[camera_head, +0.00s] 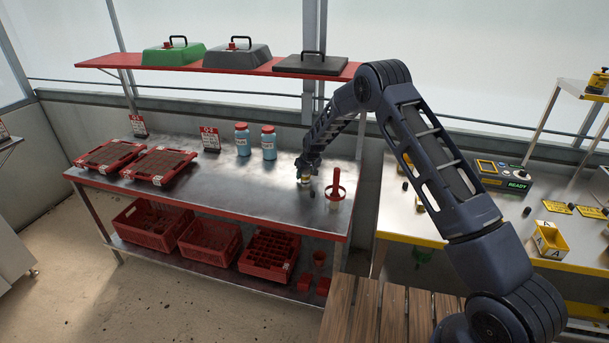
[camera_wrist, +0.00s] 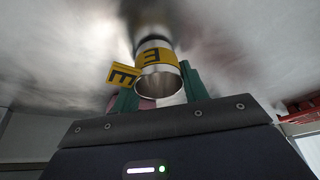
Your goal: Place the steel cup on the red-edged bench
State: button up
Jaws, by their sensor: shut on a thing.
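The steel cup (camera_wrist: 159,82) has a yellow band marked E, and its open mouth faces the wrist camera. My gripper (camera_wrist: 161,90) is shut on it, with a green finger on each side. In the head view my gripper (camera_head: 305,174) points down over the middle right of the red-edged bench (camera_head: 225,192). The cup (camera_head: 304,181) is small there and partly hidden by the gripper. It is at or just above the bench's steel top; I cannot tell whether it touches. A yellow tag marked E (camera_wrist: 123,74) shows beside the cup in the wrist view.
Two blue bottles (camera_head: 268,143) (camera_head: 242,139) stand behind left, beside a red sign (camera_head: 210,139). Two red trays (camera_head: 158,166) (camera_head: 106,157) lie far left. The front middle of the bench is clear.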

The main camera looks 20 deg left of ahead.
jog(key=shift+f, duration=0.2)
jog(key=o, duration=1)
jog(key=v, duration=1.2)
jog(key=shift+r, duration=0.15)
